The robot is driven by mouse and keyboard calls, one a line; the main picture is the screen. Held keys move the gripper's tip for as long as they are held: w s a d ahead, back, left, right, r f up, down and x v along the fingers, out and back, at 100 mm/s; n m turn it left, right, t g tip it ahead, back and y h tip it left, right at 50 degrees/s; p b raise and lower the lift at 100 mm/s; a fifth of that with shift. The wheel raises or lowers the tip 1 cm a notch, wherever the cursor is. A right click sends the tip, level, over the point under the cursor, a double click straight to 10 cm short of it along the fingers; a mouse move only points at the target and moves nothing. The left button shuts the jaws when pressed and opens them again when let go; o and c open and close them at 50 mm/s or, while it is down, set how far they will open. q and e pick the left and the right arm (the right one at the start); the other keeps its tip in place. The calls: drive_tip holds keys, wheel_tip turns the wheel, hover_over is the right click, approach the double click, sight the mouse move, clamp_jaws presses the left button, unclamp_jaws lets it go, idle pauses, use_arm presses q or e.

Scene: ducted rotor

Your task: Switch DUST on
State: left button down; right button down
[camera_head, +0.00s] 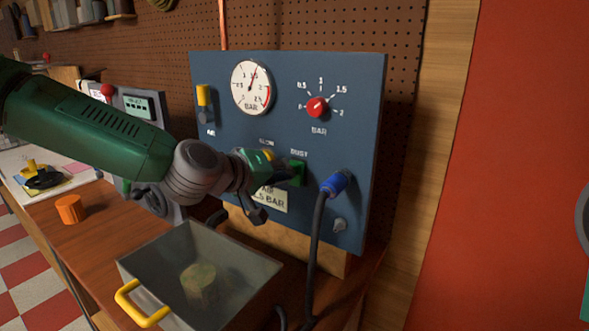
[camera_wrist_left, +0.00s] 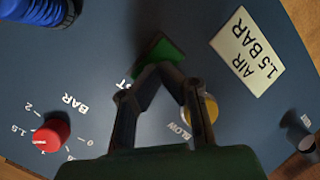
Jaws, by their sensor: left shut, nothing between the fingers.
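The DUST switch (camera_head: 298,173) is a green rocker under its white label, low in the middle of the blue panel (camera_head: 350,85). In the left wrist view the green switch (camera_wrist_left: 158,50) lies right at the fingertips, which partly cover it. My left gripper (camera_head: 284,176) is shut and empty, its fingertips at the left side of the switch in the head view. I cannot tell whether they touch it or which way the rocker is tipped. It also shows in the left wrist view (camera_wrist_left: 162,68). My right gripper is not in view.
The yellow BLOW button (camera_wrist_left: 208,108) is beside the fingers. A blue hose connector (camera_head: 336,184) is right of the switch. A red BAR knob (camera_head: 317,107), pressure gauge (camera_head: 251,87) and yellow-handled AIR valve (camera_head: 203,96) sit above. A grey bin (camera_head: 150,262) stands below.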

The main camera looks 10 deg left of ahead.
use_arm(q)
drive_tip(key=shift+a, duration=0.2)
drive_tip(key=shift+s+f, duration=0.35)
drive_tip(key=shift+s, duration=0.35)
drive_tip(key=shift+s+d, duration=0.15)
drive_tip(key=shift+b, duration=0.3)
drive_tip(key=s, duration=0.1)
drive_tip(key=s+a+f, duration=0.1)
drive_tip(key=s, duration=0.1)
drive_tip(key=s+f+b, duration=0.1)
drive_tip(key=shift+s+a+f, duration=0.1)
drive_tip(key=shift+s+a, duration=0.05)
drive_tip(key=shift+a, duration=0.2)
